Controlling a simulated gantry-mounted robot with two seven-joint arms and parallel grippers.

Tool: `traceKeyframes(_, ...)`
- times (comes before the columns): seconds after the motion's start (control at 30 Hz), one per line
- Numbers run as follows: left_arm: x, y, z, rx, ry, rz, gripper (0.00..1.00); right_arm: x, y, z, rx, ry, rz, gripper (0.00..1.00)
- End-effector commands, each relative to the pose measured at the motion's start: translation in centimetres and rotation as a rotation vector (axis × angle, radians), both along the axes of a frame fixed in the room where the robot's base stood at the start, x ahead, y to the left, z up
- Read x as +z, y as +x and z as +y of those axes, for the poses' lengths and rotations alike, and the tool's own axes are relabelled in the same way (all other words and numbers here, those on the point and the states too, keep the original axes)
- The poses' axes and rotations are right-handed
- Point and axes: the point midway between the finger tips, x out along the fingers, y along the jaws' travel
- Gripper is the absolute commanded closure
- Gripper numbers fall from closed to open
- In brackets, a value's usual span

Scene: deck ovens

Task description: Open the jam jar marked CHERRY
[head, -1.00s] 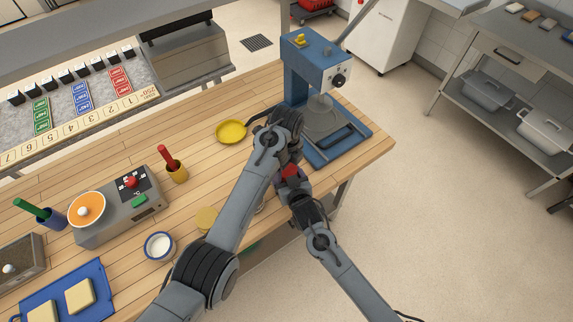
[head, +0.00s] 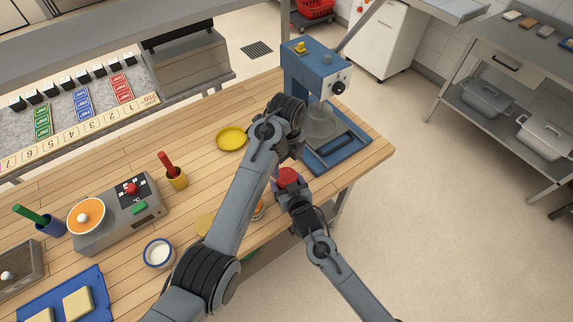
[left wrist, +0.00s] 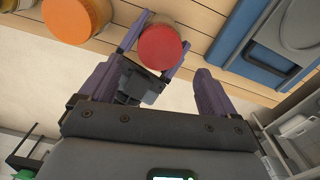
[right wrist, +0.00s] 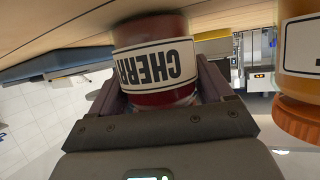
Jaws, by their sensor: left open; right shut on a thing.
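The CHERRY jar shows in the right wrist view (right wrist: 155,62), its label upside down in the picture. My right gripper (right wrist: 165,85) is shut around its side. In the head view the jar's round red lid (head: 288,177) faces up at the table's front edge, beside my right gripper (head: 289,194). The left wrist view shows the lid (left wrist: 160,47) from above, between the right gripper's fingers. My left gripper (left wrist: 155,85) is open and empty, with the lid beyond its fingertips and apart from them. In the head view its fingers are mostly hidden by my left arm.
An orange-lidded jar (right wrist: 300,65) stands close beside the CHERRY jar. The blue press machine (head: 320,75) stands behind my grippers. A yellow dish (head: 231,138), a white-filled bowl (head: 159,253) and a grey control box (head: 125,210) lie to the left on the wooden table.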

Motion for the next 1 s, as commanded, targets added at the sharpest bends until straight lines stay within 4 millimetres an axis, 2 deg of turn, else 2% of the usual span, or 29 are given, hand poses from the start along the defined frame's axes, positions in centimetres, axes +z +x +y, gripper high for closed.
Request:
traceKeyframes(0.1,1.3,0.0,0.0,-0.101,0.000,-0.001,0.10,0.0,0.0,0.0,0.000,0.000,0.000,1.00)
traceKeyframes(0.27,1.4,0.0,0.0,-0.169,0.001,0.001,0.10,0.0,0.0,0.0,0.000,0.000,0.000,1.00)
traceKeyframes(0.7,-3.9,-0.1,0.1,-0.170,0.001,0.003,0.10,0.0,0.0,0.0,0.000,0.000,0.000,1.00)
traceKeyframes(1.0,-5.9,0.0,0.0,-0.170,0.002,0.001,0.10,0.0,0.0,0.0,0.000,0.000,0.000,1.00)
